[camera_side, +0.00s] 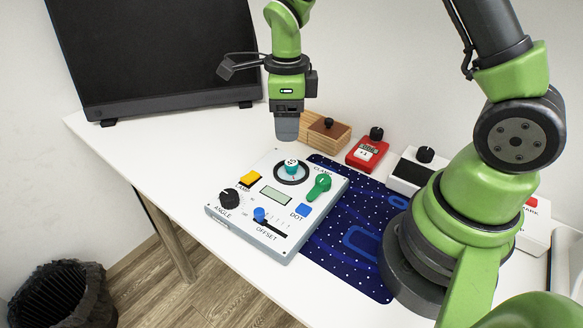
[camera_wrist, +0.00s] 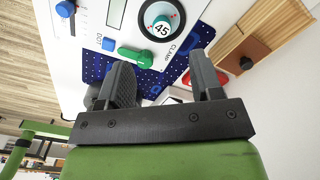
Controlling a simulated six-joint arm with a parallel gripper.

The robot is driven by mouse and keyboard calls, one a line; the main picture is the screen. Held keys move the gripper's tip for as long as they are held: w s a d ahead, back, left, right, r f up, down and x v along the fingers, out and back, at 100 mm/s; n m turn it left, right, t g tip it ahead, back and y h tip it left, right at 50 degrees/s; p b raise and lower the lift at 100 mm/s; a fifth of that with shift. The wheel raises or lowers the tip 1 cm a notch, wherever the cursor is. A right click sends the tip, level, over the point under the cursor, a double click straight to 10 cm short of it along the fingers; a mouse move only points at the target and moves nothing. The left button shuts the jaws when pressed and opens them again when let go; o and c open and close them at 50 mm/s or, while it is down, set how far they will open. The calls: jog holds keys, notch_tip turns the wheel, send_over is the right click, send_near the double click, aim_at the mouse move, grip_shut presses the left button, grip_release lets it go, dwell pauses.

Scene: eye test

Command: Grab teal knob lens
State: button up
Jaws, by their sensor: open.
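The teal knob lens (camera_side: 291,167) has a white top and stands in a black ring on a white control box (camera_side: 232,220). In the wrist view the teal knob lens (camera_wrist: 162,18) shows near the top edge, with "45" on its face. My gripper (camera_side: 287,138) hangs pointing down above the knob, apart from it. In the wrist view my gripper (camera_wrist: 160,82) has its two dark fingers spread with nothing between them, and the knob lies beyond the fingertips.
A green clamp lever (camera_side: 320,186) sits close beside the knob. The box also carries a black angle knob (camera_side: 229,196) and a yellow button (camera_side: 251,178). The table's left part is clear.

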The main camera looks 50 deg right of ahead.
send_over(292, 162)
jog(key=f, duration=0.4)
jog(key=shift+w+a+f, duration=0.2)
jog(key=shift+a+f, duration=0.05)
jog(key=shift+a, duration=0.05)
jog(key=f, duration=0.5)
jog(key=shift+s+d, duration=0.2)
jog(key=shift+d, duration=0.05)
jog(key=c, duration=1)
